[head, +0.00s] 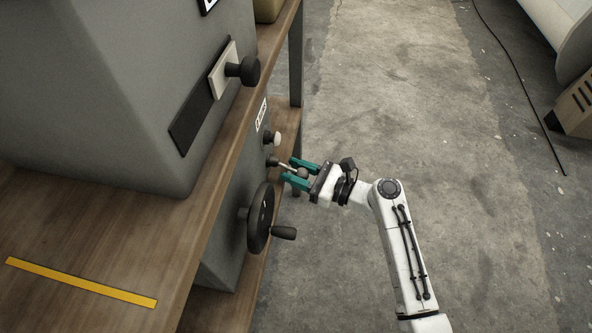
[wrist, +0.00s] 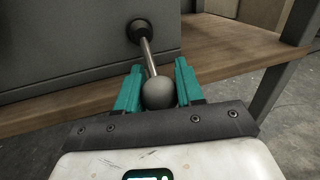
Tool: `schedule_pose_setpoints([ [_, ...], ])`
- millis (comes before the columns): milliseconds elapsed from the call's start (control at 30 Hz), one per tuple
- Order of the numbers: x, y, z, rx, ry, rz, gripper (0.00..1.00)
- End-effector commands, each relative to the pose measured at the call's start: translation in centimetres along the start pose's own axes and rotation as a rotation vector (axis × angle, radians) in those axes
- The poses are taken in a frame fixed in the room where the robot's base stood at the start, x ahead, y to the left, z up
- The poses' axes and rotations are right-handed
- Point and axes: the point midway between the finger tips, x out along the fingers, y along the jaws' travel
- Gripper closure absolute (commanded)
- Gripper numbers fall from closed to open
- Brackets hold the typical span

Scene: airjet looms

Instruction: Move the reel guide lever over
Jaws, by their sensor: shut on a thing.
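The reel guide lever is a metal rod (wrist: 148,57) with a grey ball knob (wrist: 158,93), coming out of a dark round boss (wrist: 140,31) on the grey machine face. In the head view the lever's knob (head: 303,173) shows at the end of my arm, beside the lower grey box. My gripper (wrist: 160,80) has teal fingers on either side of the knob and is shut on it. The fingers also show in the head view (head: 297,175). The fingers' inner contact faces are partly hidden by the knob.
A black handwheel (head: 261,218) with a crank handle (head: 284,233) stands just below the lever. A pale knob (head: 277,138) and a label (head: 262,115) sit above it. Wooden shelves (head: 100,250) edge the machine. The concrete floor to the right is open.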

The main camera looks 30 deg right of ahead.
Motion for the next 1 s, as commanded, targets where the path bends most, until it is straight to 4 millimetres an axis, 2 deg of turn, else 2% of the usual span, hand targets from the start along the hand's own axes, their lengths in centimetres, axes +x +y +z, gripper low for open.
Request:
schedule_pose_setpoints([
  [33,0.0,0.0,0.0,0.000,0.000,0.000,0.82],
  [233,0.0,0.0,0.0,0.000,0.000,0.000,1.00],
  [633,-0.1,0.0,0.2,-0.002,0.009,0.001,1.00],
  [1000,-0.4,-0.1,1.5,-0.027,0.110,0.008,1.00],
])
